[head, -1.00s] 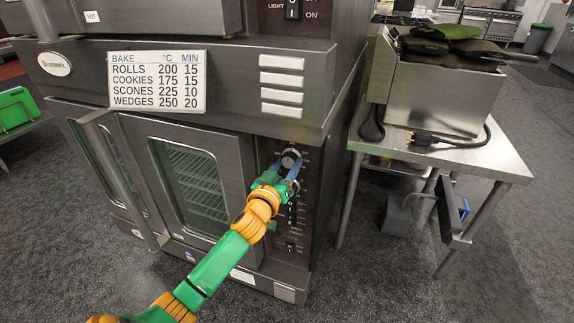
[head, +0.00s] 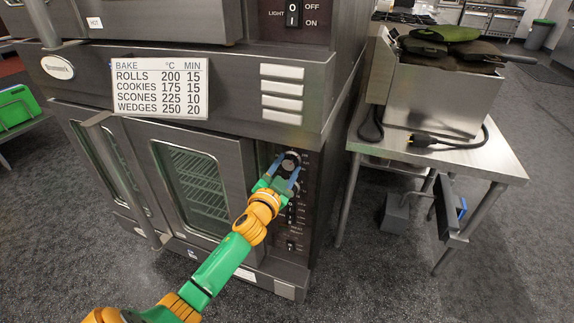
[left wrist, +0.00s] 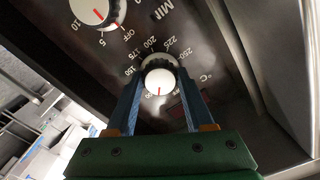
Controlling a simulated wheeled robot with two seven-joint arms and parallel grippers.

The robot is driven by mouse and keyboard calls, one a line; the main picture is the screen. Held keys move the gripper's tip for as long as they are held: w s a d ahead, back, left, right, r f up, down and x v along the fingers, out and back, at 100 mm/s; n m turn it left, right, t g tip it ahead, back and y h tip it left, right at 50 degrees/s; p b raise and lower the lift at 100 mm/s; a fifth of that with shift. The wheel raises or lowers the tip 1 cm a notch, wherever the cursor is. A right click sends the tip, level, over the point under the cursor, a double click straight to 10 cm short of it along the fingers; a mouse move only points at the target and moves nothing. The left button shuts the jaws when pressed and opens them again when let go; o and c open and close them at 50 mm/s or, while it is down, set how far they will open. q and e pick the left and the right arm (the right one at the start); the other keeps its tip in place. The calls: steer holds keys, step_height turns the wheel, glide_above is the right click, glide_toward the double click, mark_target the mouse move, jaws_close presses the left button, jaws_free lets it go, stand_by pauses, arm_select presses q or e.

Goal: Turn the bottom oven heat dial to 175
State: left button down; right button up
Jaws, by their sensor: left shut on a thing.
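The bottom oven heat dial (head: 290,160) is a round knob high on the dark control panel at the oven's right side. In the left wrist view its white face (left wrist: 158,83) has a red line pointing toward the picture's bottom, away from the printed 175, which is at the dial's upper left. My left gripper (head: 284,171) reaches the dial from below, its blue fingers (left wrist: 160,98) on either side of the knob and shut on it. The gripper hides part of the panel in the head view. My right gripper is not in view.
A second dial (left wrist: 94,12), marked MIN, sits close by in the left wrist view. A bake chart (head: 160,86) hangs above the glass oven doors (head: 193,180).

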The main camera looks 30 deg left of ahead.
arm_select(q)
steer(key=m, duration=0.5)
steer(key=shift+m+p, duration=0.3)
steer(key=shift+p, duration=0.1)
steer(key=m, duration=0.6)
steer(key=shift+p, duration=0.35)
steer(key=m, duration=0.6)
steer(key=shift+m+p, duration=0.3)
steer(key=shift+p, duration=0.1)
steer(key=m+p, duration=0.1)
steer(key=m, duration=0.4)
steer(key=shift+m, duration=0.3)
steer(key=shift+c, duration=1.4)
jaws_free()
